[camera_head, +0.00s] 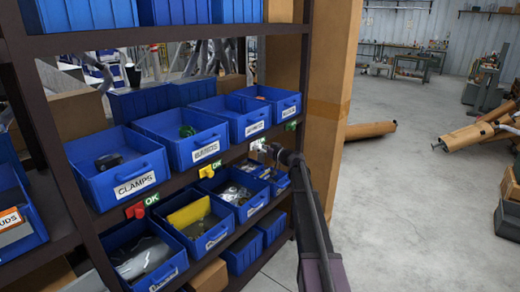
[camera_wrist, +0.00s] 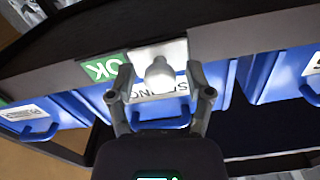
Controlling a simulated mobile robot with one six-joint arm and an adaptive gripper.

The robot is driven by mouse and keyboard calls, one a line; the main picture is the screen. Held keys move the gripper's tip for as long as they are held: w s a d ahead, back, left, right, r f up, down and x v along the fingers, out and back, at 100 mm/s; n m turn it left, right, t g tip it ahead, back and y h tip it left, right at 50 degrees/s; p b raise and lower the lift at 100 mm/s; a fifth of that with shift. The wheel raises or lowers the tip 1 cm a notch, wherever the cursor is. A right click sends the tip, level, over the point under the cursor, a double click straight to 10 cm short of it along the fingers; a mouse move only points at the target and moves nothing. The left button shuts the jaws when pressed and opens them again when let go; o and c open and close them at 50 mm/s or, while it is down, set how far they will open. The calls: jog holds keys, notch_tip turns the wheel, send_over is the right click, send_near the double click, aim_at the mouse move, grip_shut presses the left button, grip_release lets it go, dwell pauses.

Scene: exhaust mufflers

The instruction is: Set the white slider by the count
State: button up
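The white slider (camera_wrist: 160,73) is a pale round knob on the shelf's front rail, beside a green OK plate (camera_wrist: 103,67) in the wrist view. In the head view the slider (camera_head: 257,145) shows as a small white spot on the rail below the upper bins. My gripper (camera_wrist: 160,72) is open, with one finger on each side of the knob and a visible gap at each side. In the head view my gripper (camera_head: 267,149) is at the rail and partly hides that spot. A bin label behind the knob is upside down and partly covered.
The CLAMPS bin (camera_head: 88,176) holds a dark part. The neighbouring bin (camera_head: 160,130) holds a green item. A red slider (camera_head: 135,210) and a yellow slider (camera_head: 207,172) sit on the same rail. Lower bins hold parts. Cardboard tubes (camera_head: 465,138) lie on the open floor at right.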

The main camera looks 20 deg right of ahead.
aim_at(262, 140)
grip_shut()
jog(key=shift+w+d, duration=0.6)
jog(key=shift+d, duration=0.35)
jog(key=shift+w+d, duration=0.6)
jog(key=shift+d, duration=0.35)
jog(key=shift+w+d, duration=0.6)
jog(key=shift+d, duration=0.35)
jog(key=shift+o, duration=1.5)
grip_release()
jog(key=shift+s, duration=0.1)
jog(key=shift+v, duration=0.75)
jog(key=v, duration=1)
jog(key=shift+s, duration=0.2)
jog(key=shift+d, duration=0.15)
